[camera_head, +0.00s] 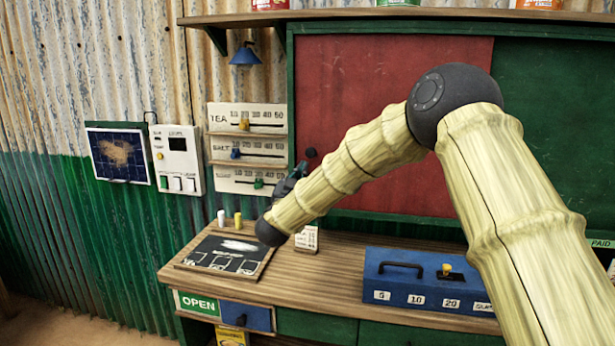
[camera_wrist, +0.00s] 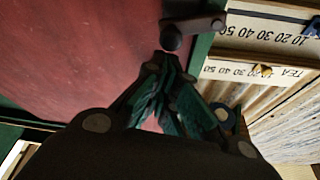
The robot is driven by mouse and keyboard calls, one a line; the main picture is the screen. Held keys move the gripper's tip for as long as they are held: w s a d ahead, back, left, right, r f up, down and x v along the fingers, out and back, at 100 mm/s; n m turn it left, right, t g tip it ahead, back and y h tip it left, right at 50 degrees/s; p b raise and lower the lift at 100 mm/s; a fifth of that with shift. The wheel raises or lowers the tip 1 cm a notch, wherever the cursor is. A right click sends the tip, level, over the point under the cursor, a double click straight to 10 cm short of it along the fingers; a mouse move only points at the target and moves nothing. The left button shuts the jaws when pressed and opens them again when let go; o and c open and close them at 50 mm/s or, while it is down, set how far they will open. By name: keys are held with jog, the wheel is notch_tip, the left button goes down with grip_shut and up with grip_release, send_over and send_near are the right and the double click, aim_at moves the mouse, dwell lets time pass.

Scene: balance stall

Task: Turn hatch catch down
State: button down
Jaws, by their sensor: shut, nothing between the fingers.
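The hatch catch shows in the wrist view as a dark bar with a round knob (camera_wrist: 193,22), reaching from the green frame over the edge of the red hatch panel (camera_wrist: 90,45). In the head view a dark knob (camera_head: 310,152) shows at the left edge of the red hatch panel (camera_head: 375,75). My gripper (camera_wrist: 172,62) is shut and empty, its fingertips close to the knob in the wrist view. Whether they touch it I cannot tell. In the head view my gripper (camera_head: 289,182) is small and partly hidden by my arm, below and left of the knob.
Slider boards marked TEA (camera_head: 247,118) and SALT hang left of the hatch. A slate (camera_head: 225,254) and a blue cash box (camera_head: 430,284) are on the wooden counter (camera_head: 330,280). A switch panel (camera_head: 178,160) is on the wall. My arm hides part of the hatch.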

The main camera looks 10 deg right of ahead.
aim_at(309, 151)
jog(key=r+p, duration=0.1)
jog(key=r, duration=0.1)
jog(key=d+r, duration=0.1)
jog(key=r, duration=0.1)
jog(key=shift+s+r+p, duration=0.1)
jog(key=shift+r+p, duration=0.1)
jog(key=shift+p, duration=0.2)
jog(key=b+v, duration=0.2)
jog(key=v, duration=0.8)
jog(key=shift+f+b, duration=0.25)
jog(key=shift+b, duration=0.05)
jog(key=shift+s, duration=0.1)
